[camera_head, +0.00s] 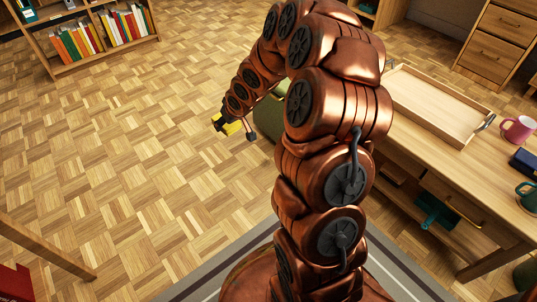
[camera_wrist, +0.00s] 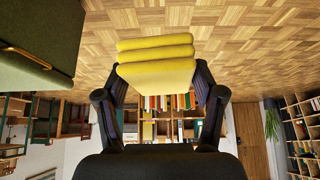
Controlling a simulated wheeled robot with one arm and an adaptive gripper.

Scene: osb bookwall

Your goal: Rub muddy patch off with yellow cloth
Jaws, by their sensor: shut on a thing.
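The yellow cloth (camera_wrist: 156,62) is folded in layers and held between the two dark fingers of my gripper (camera_wrist: 158,82) in the wrist view. In the head view the cloth (camera_head: 232,127) shows as a small yellow piece at the tip of my gripper (camera_head: 228,124), above the parquet floor and left of the table. My gripper is shut on it. I see no muddy patch in either view; my copper arm hides part of the table and floor in the head view.
The wooden table (camera_head: 410,152) at right bears a wooden tray (camera_head: 436,103), a pink mug (camera_head: 518,129) and a green mug (camera_head: 527,194). A green item (camera_head: 268,120) stands partly behind my arm. A bookshelf (camera_head: 105,45) is at top left. Open parquet floor (camera_head: 110,150) lies left of my arm.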

